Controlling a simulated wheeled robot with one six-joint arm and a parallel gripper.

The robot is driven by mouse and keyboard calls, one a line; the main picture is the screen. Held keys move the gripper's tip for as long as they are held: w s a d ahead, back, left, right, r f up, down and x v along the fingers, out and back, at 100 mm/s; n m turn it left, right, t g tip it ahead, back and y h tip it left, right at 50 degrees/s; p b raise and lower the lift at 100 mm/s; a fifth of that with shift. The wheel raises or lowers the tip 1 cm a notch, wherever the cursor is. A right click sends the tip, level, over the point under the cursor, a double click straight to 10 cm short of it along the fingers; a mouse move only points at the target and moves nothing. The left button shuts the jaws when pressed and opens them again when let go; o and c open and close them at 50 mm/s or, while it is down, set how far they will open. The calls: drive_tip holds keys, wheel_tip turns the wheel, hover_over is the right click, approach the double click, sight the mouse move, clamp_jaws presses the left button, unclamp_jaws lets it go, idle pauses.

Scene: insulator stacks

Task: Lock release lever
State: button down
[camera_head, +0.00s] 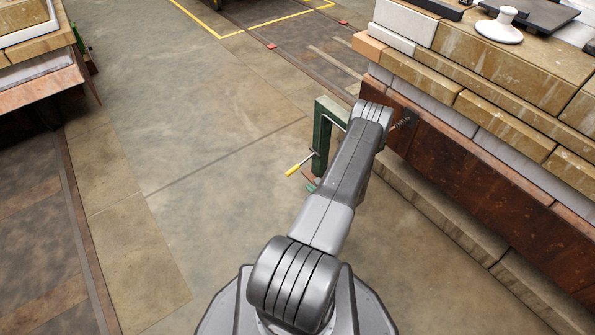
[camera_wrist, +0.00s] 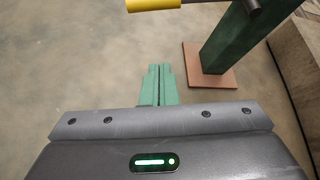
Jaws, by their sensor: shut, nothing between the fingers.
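The release lever has a yellow handle (camera_head: 293,169) on a thin dark rod. In the head view it sticks out to the lower left from a dark green post (camera_head: 324,125). In the wrist view the yellow handle (camera_wrist: 152,4) is cut off by the top edge. The post (camera_wrist: 230,42) stands to the right on a brown base plate (camera_wrist: 209,66). My gripper (camera_wrist: 158,68) shows as two green fingers, shut together and empty. They point toward the lever, with a visible gap between fingertips and handle. In the head view my arm hides most of the gripper.
A stack of stone-like blocks (camera_head: 480,75) with a rusty brown side (camera_head: 465,175) stands close on the right of my arm. Another stack (camera_head: 38,60) stands at the left. The concrete floor (camera_head: 215,190) left of the lever is clear.

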sight(300, 164)
drive_tip(key=shift+f, duration=0.1)
drive_tip(key=b+x, duration=0.4)
drive_tip(key=x, duration=0.5)
drive_tip(key=shift+a+f, duration=0.1)
drive_tip(key=shift+f, duration=0.1)
drive_tip(key=shift+w+a+r+b, duration=0.15)
drive_tip(key=shift+a+r, duration=0.1)
drive_tip(key=shift+r, duration=0.4)
drive_tip(key=shift+w+a+r+b, duration=0.1)
drive_tip(key=shift+a+r, duration=0.15)
drive_tip(key=shift+r, duration=0.4)
drive_tip(key=shift+w+a+r+b, duration=0.15)
drive_tip(key=shift+a+r, duration=0.1)
drive_tip(key=shift+r, duration=0.4)
drive_tip(key=shift+s+r, duration=0.15)
